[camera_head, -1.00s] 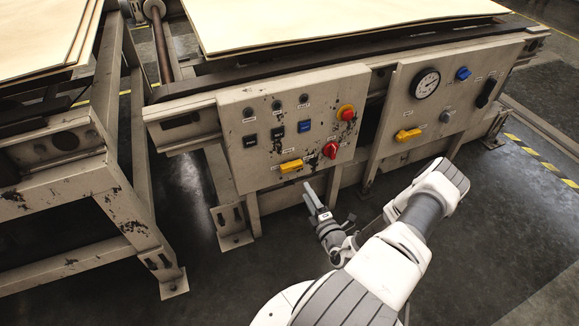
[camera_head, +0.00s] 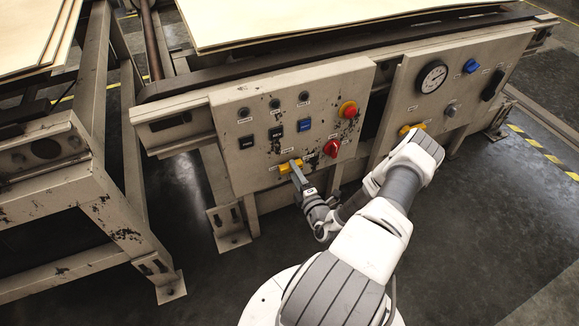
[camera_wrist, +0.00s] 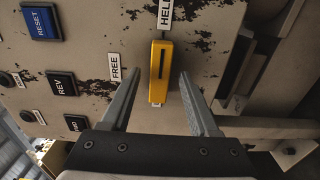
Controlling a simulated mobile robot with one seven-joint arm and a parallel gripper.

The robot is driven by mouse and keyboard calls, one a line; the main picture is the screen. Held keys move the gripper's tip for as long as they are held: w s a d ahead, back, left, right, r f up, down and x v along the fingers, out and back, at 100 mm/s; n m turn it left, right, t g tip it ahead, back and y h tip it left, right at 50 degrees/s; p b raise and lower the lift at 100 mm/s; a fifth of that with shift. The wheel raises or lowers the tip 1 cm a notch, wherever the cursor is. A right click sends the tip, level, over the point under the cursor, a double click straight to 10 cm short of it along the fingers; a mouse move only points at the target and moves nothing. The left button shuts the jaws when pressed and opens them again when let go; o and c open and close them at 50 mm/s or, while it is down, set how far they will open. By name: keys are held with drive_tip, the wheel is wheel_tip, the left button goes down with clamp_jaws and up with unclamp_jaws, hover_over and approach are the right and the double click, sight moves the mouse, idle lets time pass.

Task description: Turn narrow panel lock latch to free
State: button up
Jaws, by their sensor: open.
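The yellow lock latch (camera_head: 285,168) is on the lower edge of the left panel (camera_head: 232,170), the one with the buttons. In the wrist view the latch (camera_wrist: 158,72) is upright in the picture, its upper end by a "HELD" label (camera_wrist: 166,14). A "FREE" label (camera_wrist: 115,66) is to its left. My gripper (camera_head: 294,165) is at the latch and partly covers it. In the wrist view my gripper (camera_wrist: 160,76) is open, one finger on each side of the latch, with visible gaps. Contact is not seen.
A red rotary knob (camera_head: 332,147) is close right of the latch, with a red button on yellow (camera_head: 348,109) above. Push buttons (camera_head: 275,133) lie above left. The right panel (camera_head: 403,90) has a gauge and another yellow latch (camera_head: 411,129). Open floor is below.

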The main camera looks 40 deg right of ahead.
drive_tip(key=shift+w+d, duration=0.15)
drive_tip(key=shift+w, duration=0.4)
clamp_jaws()
